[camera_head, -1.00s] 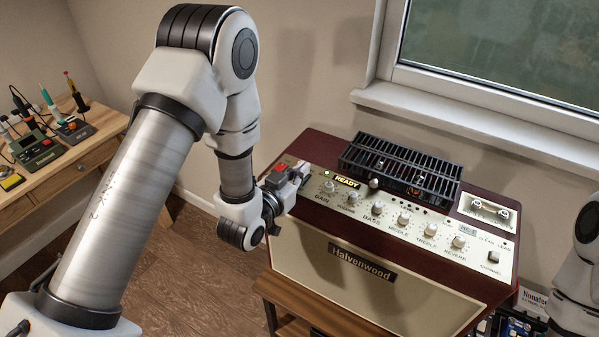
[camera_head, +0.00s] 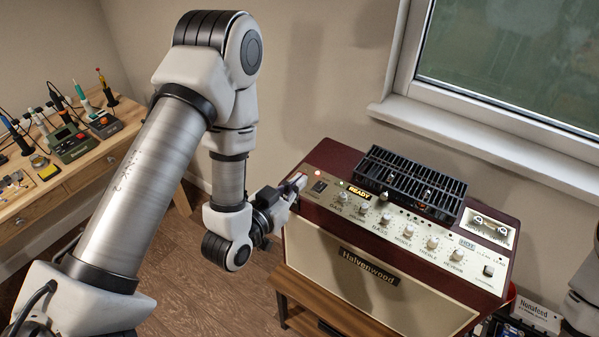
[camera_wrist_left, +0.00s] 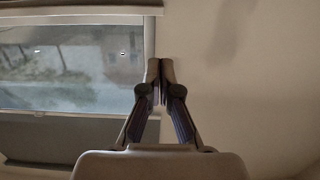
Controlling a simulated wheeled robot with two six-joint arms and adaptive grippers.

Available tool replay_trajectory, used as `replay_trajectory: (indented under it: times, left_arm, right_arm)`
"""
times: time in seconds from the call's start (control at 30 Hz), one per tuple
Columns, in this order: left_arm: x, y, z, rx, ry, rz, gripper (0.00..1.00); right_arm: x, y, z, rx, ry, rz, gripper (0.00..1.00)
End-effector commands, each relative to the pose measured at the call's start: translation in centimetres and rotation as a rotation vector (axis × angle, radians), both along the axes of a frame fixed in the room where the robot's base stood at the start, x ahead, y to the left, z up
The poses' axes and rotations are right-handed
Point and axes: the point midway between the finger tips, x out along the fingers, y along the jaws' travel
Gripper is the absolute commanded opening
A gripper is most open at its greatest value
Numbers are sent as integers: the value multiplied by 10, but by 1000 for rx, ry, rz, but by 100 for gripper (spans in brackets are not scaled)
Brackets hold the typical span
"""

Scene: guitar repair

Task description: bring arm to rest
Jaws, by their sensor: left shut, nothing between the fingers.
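My left gripper (camera_head: 297,184) is shut and empty at the left end of the amplifier's control panel. In the left wrist view its two fingertips (camera_wrist_left: 160,70) are together with nothing between them. The dark red amplifier (camera_head: 365,275) has a cream front marked "Halvenwood". Its panel carries a row of knobs, a lit "READY" display (camera_head: 359,193) and a dark switch (camera_head: 319,186) just right of the gripper. Whether the gripper touches the amplifier I cannot tell. Part of my right arm shows at the right edge; its gripper is out of view.
The amplifier stands on a wooden stand (camera_head: 300,309). A wooden workbench (camera_head: 85,165) with a soldering station (camera_head: 68,143) and tools is at the left. A window (camera_head: 505,65) with a white sill is behind. Floor shows between bench and stand.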

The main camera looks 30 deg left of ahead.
Motion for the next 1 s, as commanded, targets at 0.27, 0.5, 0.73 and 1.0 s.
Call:
replay_trajectory:
  times: [0.27, 0.5, 0.73, 1.0]
  left_arm:
    - [0, 0, -1, 0, 0, 0, 0]
    - [-4, -1, -22, 1, 25, -3, 0]
    - [-54, -6, -178, 54, 372, -14, 0]
    - [-197, 11, -319, 89, 1194, 85, 0]
  right_arm:
    - [0, 0, -2, 0, 0, 0, 0]
    - [0, 0, -11, 0, 0, 0, 0]
    - [0, 0, -58, 0, 1, 0, 0]
    - [0, 0, -74, 0, 0, 0, 0]
